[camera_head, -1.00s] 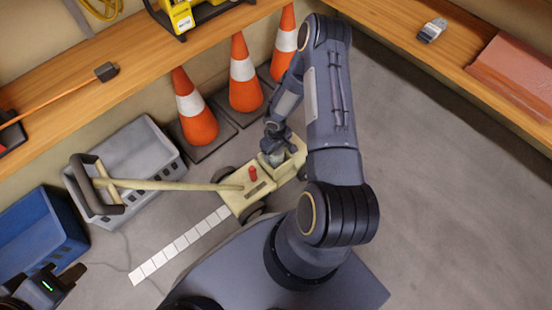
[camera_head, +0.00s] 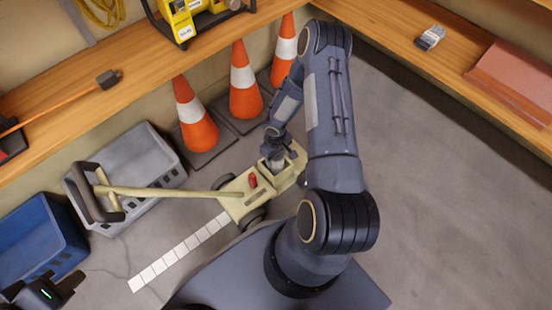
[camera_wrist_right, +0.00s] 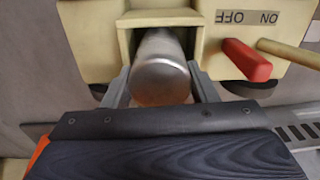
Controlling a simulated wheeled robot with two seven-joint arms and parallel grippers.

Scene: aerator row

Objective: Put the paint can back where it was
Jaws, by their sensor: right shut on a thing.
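The paint can is a silvery metal cylinder (camera_wrist_right: 160,75) in the right wrist view, with its round end towards the camera. Its far part is inside the square open holder (camera_wrist_right: 124,42) of the cream wheeled machine (camera_head: 243,206). My right gripper (camera_wrist_right: 160,92) has one finger on each side of the can and is shut on it. In the head view the right gripper (camera_head: 276,146) is over the holder and hides most of the can. How deep the can sits cannot be told. My left gripper (camera_head: 66,283) is at the lower left, away from the machine; its fingers are unclear.
A red switch (camera_wrist_right: 246,60) and an ON/OFF label are beside the holder. Orange cones (camera_head: 198,130) stand behind the machine. A grey crate (camera_head: 145,160) and a blue crate (camera_head: 40,240) are to the left. Wooden shelves (camera_head: 130,90) line the walls. Floor at right is clear.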

